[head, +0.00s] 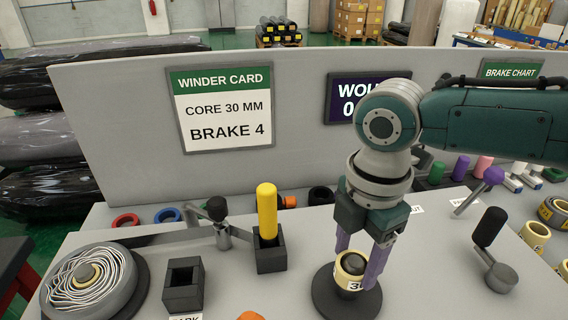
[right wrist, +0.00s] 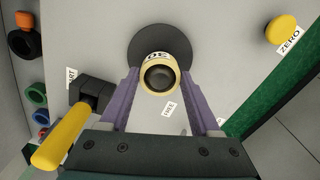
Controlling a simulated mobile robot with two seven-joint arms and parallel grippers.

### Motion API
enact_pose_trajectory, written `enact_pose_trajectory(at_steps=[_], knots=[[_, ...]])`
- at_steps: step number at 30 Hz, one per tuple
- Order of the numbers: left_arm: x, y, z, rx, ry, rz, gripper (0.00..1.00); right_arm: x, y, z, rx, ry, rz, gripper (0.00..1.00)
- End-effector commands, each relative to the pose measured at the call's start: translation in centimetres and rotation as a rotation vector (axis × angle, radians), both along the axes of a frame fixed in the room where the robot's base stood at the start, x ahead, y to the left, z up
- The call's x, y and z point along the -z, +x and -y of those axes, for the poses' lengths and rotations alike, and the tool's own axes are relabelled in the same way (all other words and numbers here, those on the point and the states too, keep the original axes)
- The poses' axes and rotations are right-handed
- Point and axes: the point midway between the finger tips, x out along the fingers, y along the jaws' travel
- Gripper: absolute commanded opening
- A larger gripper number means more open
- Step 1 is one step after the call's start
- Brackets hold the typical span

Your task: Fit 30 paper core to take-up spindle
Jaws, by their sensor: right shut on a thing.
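The cream paper core (head: 349,283) with a black printed number stands upright at the dark round base plate of the take-up spindle (head: 324,297). The spindle's dark rounded top shows inside the core's ring, so the core is around it. It also shows in the right wrist view as a cream ring (right wrist: 148,86) with the dark post top (right wrist: 159,75) in it. My right gripper (head: 358,268) points down with its purple fingers on both sides of the core, shut on it. The core's lower edge is partly hidden. My left gripper is not in view.
A yellow-handled lever (head: 267,212) stands in a black block left of the spindle; an empty black holder (head: 183,285) is further left. A wound reel (head: 90,283) lies at far left. A black-knobbed crank (head: 490,228) stands right. The winder card (head: 221,107) reads core 30 mm, brake 4.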

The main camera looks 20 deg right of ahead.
Motion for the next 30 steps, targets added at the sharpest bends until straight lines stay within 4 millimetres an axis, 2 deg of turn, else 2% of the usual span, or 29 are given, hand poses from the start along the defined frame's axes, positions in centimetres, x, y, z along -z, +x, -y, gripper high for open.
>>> enact_pose_trajectory(at_steps=[30], knots=[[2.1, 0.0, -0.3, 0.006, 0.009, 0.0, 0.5, 2.7, 0.0, 0.0, 0.0, -0.001, 0.0, 0.08]])
